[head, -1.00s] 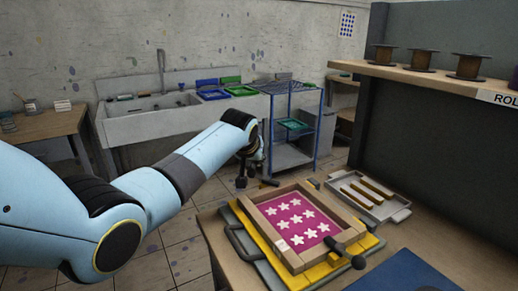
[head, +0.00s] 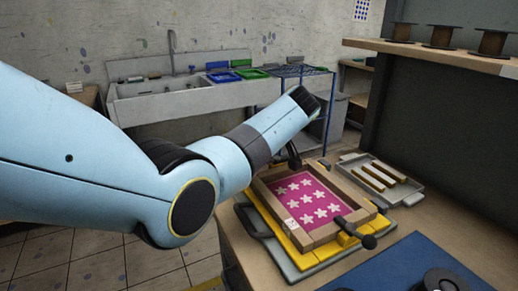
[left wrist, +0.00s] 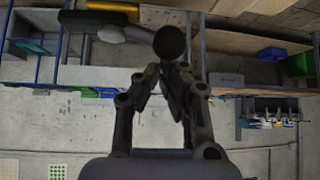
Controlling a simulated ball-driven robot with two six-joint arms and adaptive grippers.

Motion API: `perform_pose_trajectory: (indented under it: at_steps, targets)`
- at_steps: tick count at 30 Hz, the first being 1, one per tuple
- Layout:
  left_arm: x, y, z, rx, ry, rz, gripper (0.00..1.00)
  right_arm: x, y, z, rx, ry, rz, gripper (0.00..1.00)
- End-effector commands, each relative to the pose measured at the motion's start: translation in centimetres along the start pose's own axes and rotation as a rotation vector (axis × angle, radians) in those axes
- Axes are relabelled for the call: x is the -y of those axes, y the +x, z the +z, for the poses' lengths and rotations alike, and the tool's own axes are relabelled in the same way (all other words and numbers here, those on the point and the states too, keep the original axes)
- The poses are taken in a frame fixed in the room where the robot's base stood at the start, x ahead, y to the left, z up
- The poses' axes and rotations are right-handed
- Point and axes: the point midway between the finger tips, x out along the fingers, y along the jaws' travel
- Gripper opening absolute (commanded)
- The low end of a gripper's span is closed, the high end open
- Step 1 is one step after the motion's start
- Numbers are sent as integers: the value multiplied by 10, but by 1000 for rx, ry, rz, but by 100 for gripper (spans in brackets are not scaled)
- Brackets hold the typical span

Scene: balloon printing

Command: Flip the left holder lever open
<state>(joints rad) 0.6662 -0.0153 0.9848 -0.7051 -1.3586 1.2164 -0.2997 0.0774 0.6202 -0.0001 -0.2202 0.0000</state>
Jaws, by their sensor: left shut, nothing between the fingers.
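The wooden-framed screen (head: 327,236), pink inside with white stars, lies on a yellow board (head: 287,238) over a grey base. A dark lever with a round knob (head: 368,242) shows at its front right corner. My left gripper (head: 294,158) is above the frame's far left edge, partly hidden by my arm. In the left wrist view the fingers (left wrist: 165,70) are closed together and empty. A round black knob (left wrist: 170,43) on a dark lever appears just beyond the fingertips; whether they touch it I cannot tell. My right gripper is out of view.
A grey tray (head: 408,190) with several bars lies behind the frame at right. A blue mat (head: 395,272) covers the table's front right. A shelf (head: 450,56) with several spools hangs above the right side. A sink (head: 170,105) stands at the back wall.

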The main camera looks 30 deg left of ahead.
Motion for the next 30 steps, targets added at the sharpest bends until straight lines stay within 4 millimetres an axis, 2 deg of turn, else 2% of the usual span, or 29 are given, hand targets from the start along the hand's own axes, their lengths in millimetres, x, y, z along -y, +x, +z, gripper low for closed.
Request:
perform_pose_trajectory:
  at_steps: [25, 30]
  targets:
    - [4, -3, 3, -1, 5, 6, 0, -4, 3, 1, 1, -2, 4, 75]
    - [6, 0, -4, -3, 6, 6, 0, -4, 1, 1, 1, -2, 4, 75]
